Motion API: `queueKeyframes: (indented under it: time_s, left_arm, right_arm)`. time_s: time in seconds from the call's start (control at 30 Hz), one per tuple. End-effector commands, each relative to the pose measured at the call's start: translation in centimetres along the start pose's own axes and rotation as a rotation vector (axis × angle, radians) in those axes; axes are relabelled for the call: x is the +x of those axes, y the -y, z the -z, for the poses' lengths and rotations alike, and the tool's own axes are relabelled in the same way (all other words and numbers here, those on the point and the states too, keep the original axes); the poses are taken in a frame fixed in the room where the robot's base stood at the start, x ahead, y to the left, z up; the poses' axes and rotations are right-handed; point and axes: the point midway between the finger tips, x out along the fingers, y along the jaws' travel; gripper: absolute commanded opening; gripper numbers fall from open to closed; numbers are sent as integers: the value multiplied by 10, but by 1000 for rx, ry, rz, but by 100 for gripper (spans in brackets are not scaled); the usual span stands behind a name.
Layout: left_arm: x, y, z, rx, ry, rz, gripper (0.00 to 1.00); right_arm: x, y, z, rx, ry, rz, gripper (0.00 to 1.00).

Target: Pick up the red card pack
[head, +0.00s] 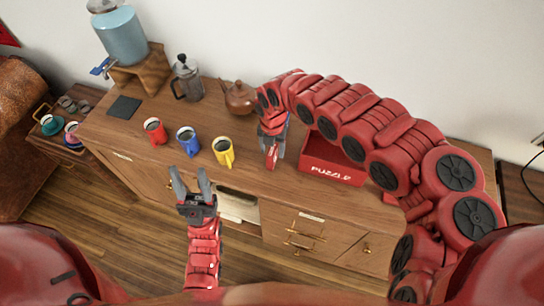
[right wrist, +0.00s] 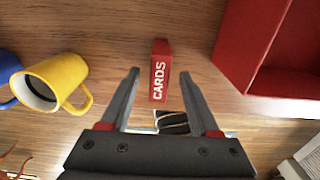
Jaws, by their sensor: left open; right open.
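The red card pack (right wrist: 160,72), lettered CARDS, stands on the wooden cabinet top near its front edge. In the right wrist view it lies between and just beyond my right gripper's (right wrist: 162,75) two open fingers, with space on both sides. In the head view the card pack (head: 271,157) shows beneath my right gripper (head: 272,142), partly covered by it. My left gripper (head: 190,176) is open and empty, in front of the cabinet and below the mugs.
The red PUZZLE box (head: 333,172) is open-topped, right of the pack. A yellow mug (head: 223,152), blue mug (head: 188,141) and red mug (head: 155,131) stand to the left. The cabinet's front edge is close.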

Motion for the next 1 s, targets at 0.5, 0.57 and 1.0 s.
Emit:
queueKeyframes:
  time_s: [0.5, 0.57, 1.0]
  left_arm:
    - [17, 1, 3, 0, 0, 0, 50]
    - [18, 1, 3, 0, 0, 0, 50]
    - [18, 1, 3, 0, 0, 0, 50]
  right_arm:
    - [47, -3, 0, 0, -5, -2, 62]
    - [53, -2, 0, -1, -5, -1, 62]
    - [58, -1, -2, 1, 0, 1, 43]
